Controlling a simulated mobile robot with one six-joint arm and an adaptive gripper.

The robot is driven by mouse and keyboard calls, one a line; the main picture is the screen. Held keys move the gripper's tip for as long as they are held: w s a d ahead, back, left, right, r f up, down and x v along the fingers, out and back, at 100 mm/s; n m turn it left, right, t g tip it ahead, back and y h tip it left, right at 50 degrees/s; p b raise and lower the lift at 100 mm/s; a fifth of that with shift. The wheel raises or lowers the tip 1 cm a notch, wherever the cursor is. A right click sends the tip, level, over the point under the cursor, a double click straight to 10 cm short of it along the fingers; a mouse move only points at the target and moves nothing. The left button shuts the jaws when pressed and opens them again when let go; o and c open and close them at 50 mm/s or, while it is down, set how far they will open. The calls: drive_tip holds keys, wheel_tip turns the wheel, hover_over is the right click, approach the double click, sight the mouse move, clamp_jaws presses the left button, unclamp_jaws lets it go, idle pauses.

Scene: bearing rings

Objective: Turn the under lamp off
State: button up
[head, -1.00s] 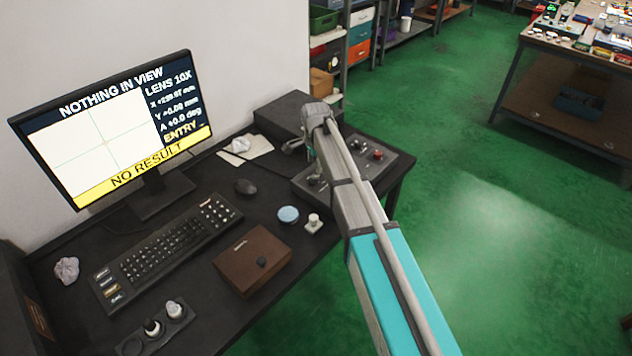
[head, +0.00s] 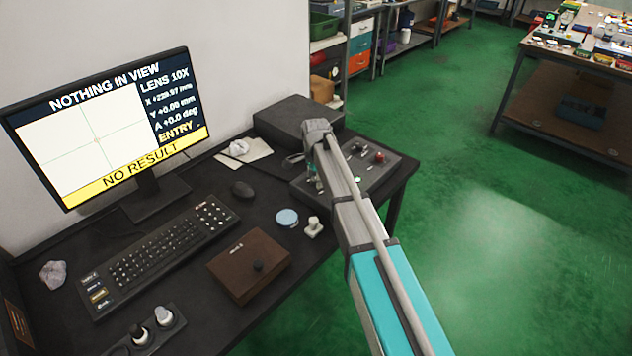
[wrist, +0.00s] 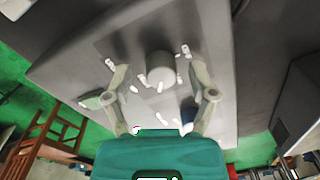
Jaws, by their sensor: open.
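The control panel (head: 382,172) is a dark box at the right end of the desk, with small levers and a red knob (head: 379,156) on its top. My gripper (wrist: 161,74) is above it, open and empty, with its two fingers spread apart in the wrist view. Beyond and between them is a round grey knob (wrist: 160,68) with several small pale levers or marks around it. In the head view my arm hides most of the gripper and part of the panel. I cannot tell which control belongs to the under lamp, or whether it is lit.
A monitor (head: 105,125) reads "NOTHING IN VIEW" and "NO RESULT". The desk also holds a keyboard (head: 160,250), a mouse (head: 242,189), a brown box (head: 248,264) and a dark box (head: 298,117) behind the panel.

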clamp_jaws()
drive_tip(key=shift+d, duration=0.1)
idle(0.4)
